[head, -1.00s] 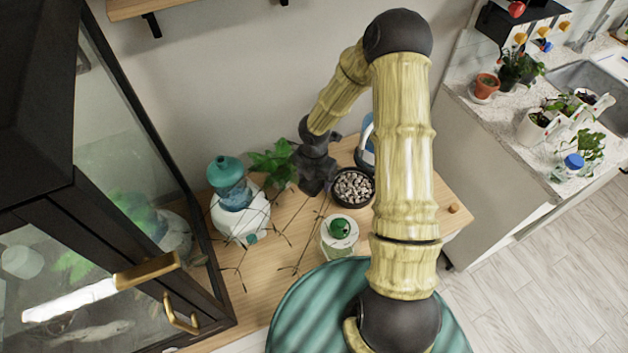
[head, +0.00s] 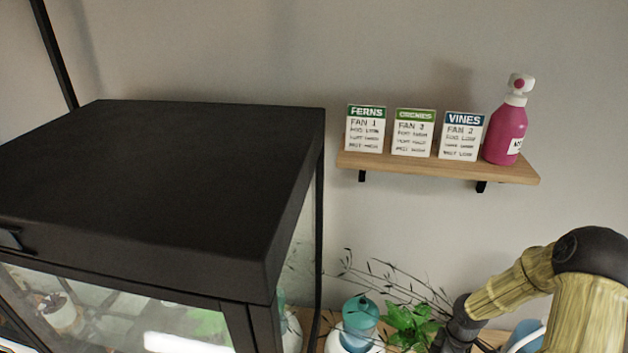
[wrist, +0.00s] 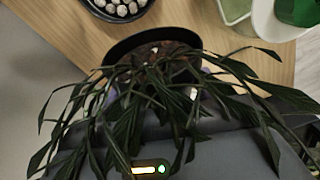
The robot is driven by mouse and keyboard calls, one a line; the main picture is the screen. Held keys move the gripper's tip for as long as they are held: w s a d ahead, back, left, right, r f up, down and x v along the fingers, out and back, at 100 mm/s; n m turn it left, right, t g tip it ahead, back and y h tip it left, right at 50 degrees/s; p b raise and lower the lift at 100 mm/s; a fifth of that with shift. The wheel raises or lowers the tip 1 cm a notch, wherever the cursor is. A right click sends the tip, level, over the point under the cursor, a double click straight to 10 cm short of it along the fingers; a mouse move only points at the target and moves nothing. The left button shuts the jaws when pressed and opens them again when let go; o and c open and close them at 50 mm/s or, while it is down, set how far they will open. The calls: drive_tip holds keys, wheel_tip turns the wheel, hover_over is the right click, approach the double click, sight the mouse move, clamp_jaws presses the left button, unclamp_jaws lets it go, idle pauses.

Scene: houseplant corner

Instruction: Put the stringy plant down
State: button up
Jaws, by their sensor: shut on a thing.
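The stringy plant (wrist: 150,100) fills the middle of the wrist view, with long thin dark leaves hanging over my gripper (wrist: 158,85). Its dark pot (wrist: 150,37) shows a curved rim and brown soil. My gripper is shut on this plant's pot; the leaves hide most of the fingers. In the head view, thin dark stems of the plant (head: 385,285) spread in front of the wall, left of my arm. The pot and gripper tips are below the frame there. I cannot tell whether the pot touches the wooden bench (wrist: 60,22).
In the wrist view, a pebble bowl (wrist: 118,8) and a clear jar (wrist: 235,8) stand by the pot. In the head view, a teal bottle (head: 360,312) and leafy plant (head: 408,322) are close. A glass cabinet (head: 170,180) and wall shelf (head: 440,166) flank the space.

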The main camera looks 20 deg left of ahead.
drive_tip(key=m, duration=0.2)
drive_tip(key=r+m+p, duration=0.1)
drive_tip(key=shift+r+m, duration=0.25)
drive_tip(key=shift+m, duration=0.15)
drive_tip(key=m+p, duration=0.1)
drive_tip(key=m, duration=0.1)
drive_tip(key=r+m+p, duration=0.1)
drive_tip(key=m, duration=0.2)
drive_tip(key=shift+d+r+p, duration=0.2)
drive_tip(key=shift+p, duration=0.1)
drive_tip(key=m, duration=0.2)
drive_tip(key=r+m+p, duration=0.1)
drive_tip(key=shift+d+m, duration=0.1)
drive_tip(key=shift+m, duration=0.3)
drive_tip(key=m, duration=0.1)
drive_tip(key=m+p, duration=0.1)
drive_tip(key=m, duration=0.1)
drive_tip(key=shift+d+r, duration=0.1)
drive_tip(key=shift+r, duration=0.15)
